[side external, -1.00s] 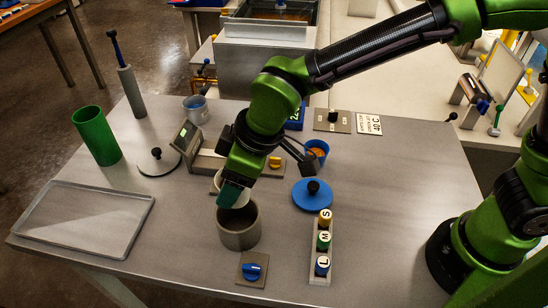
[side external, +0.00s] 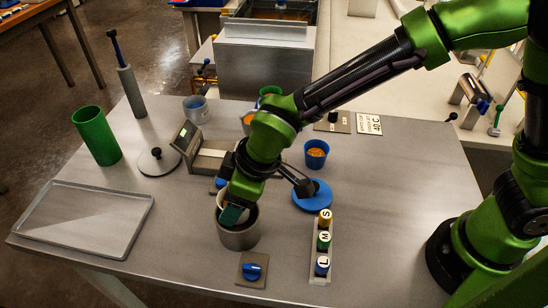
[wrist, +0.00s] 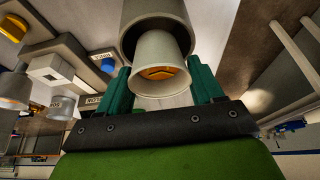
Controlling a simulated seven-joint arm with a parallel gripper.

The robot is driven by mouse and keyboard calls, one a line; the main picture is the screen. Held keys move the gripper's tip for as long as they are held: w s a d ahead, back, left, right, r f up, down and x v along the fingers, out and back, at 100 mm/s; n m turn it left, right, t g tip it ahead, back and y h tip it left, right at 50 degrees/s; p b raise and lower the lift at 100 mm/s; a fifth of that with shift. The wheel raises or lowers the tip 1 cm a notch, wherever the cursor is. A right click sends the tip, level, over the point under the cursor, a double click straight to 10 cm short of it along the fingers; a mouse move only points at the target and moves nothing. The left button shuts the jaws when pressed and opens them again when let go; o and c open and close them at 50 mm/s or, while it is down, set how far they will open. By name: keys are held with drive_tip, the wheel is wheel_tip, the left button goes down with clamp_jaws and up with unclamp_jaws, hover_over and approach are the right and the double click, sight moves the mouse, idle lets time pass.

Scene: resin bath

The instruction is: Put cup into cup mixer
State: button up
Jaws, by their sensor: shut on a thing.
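The cup (wrist: 155,50) is pale grey-white with something orange inside. It sits between the green fingers of my gripper (wrist: 160,88) in the wrist view, and the fingers are shut on it. The cup mixer (side external: 238,238) is a grey open-topped cylinder near the front of the table; its rim also shows in the wrist view (wrist: 128,30). In the side view my gripper (side external: 231,214) is at the mixer's mouth with its fingertips inside the rim. Most of the cup is hidden there by the fingers. I cannot tell how deep the cup is.
A blue knob on a plate (side external: 252,268) is in front of the mixer. A rack of S, M and L bottles (side external: 323,242) and a blue lid (side external: 312,194) are to the right. A scale (side external: 205,158) stands behind. A blue cup (side external: 316,150) and an empty tray (side external: 85,222) flank the area.

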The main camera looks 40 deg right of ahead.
drive_tip(key=shift+f, duration=0.1)
drive_tip(key=o, duration=1.1)
drive_tip(key=v, duration=1.7)
